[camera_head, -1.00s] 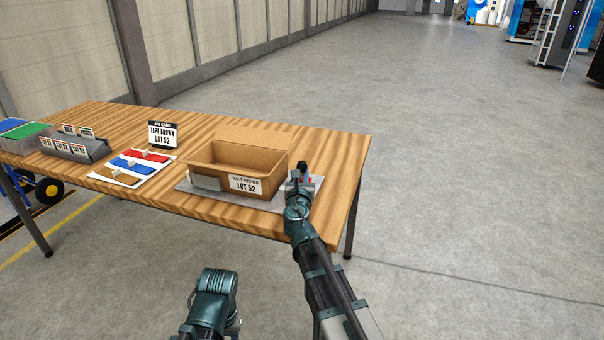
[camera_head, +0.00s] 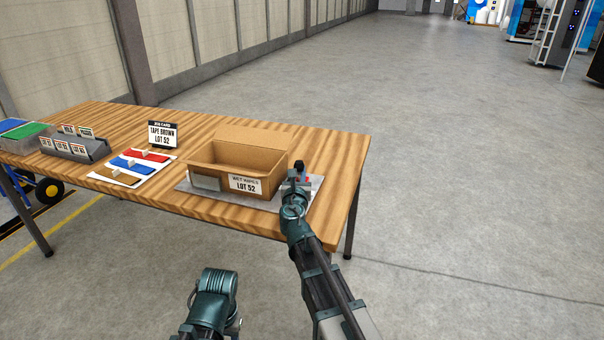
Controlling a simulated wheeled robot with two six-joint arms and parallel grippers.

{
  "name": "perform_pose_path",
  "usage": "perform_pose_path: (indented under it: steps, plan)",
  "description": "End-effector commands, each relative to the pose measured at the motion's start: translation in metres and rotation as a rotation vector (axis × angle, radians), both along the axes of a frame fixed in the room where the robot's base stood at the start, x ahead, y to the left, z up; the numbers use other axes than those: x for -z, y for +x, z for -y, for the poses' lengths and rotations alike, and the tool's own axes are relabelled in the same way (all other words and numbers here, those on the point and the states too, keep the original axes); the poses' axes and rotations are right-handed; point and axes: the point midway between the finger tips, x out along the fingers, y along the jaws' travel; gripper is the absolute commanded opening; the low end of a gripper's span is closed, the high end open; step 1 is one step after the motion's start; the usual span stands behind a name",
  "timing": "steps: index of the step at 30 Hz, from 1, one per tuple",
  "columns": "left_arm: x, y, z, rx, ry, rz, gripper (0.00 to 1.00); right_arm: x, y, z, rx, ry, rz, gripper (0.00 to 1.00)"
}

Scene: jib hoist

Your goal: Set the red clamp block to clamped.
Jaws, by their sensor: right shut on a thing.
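The red clamp block (camera_head: 307,180) stands on the right end of a grey plate, just right of the cardboard box (camera_head: 240,165). Only a small red part of it shows; my right gripper hides most of it. A dark knob (camera_head: 299,164) shows just above the gripper. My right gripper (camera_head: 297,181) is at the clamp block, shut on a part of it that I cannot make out. Whether the block is clamped cannot be told. My left arm shows at the bottom, but its gripper is not visible.
The box stands open on the grey plate (camera_head: 270,204), with a LOT 52 label. A job card (camera_head: 162,135), coloured tape pieces (camera_head: 140,163) on a white sheet and a grey card rack (camera_head: 75,147) lie to the left. The table's right end (camera_head: 340,165) is clear.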

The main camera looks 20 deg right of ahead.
Motion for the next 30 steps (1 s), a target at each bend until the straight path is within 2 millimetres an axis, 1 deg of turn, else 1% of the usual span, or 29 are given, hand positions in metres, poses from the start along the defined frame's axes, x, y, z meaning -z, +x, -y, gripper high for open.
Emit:
perform_pose_path:
  steps: [1,5,13,14,18,19,26,30]
  plan:
    - [-0.001,0.0,0.0,0.0,0.0,0.0,0.5,-0.002,0.012,-0.01,-0.006,-0.004,0.001,0.0]
    - [-0.001,0.0,0.0,0.0,0.0,0.0,0.5,-0.002,0.023,-0.027,-0.006,-0.004,0.001,0.0]
    - [-0.001,0.0,0.0,0.0,0.0,0.0,0.5,-0.002,0.022,-0.028,-0.004,-0.006,0.001,0.0]
    - [-0.001,0.0,0.0,0.0,0.0,0.0,0.5,-0.002,0.022,-0.028,-0.004,-0.006,0.001,0.2]
    - [-0.001,0.0,0.0,0.0,0.0,0.0,0.5,-0.002,0.022,-0.028,-0.003,-0.005,0.0,0.46]
    - [-0.001,0.0,0.0,0.0,0.0,0.0,0.5,-0.002,0.022,-0.027,-0.003,-0.005,0.0,0.47]
    - [-0.001,0.0,0.0,0.0,0.0,0.0,0.5,-0.001,0.02,-0.028,-0.003,-0.002,0.0,0.47]
    - [-0.001,0.0,0.0,0.0,0.0,0.0,0.5,-0.001,0.012,-0.03,-0.004,-0.002,0.0,0.47]
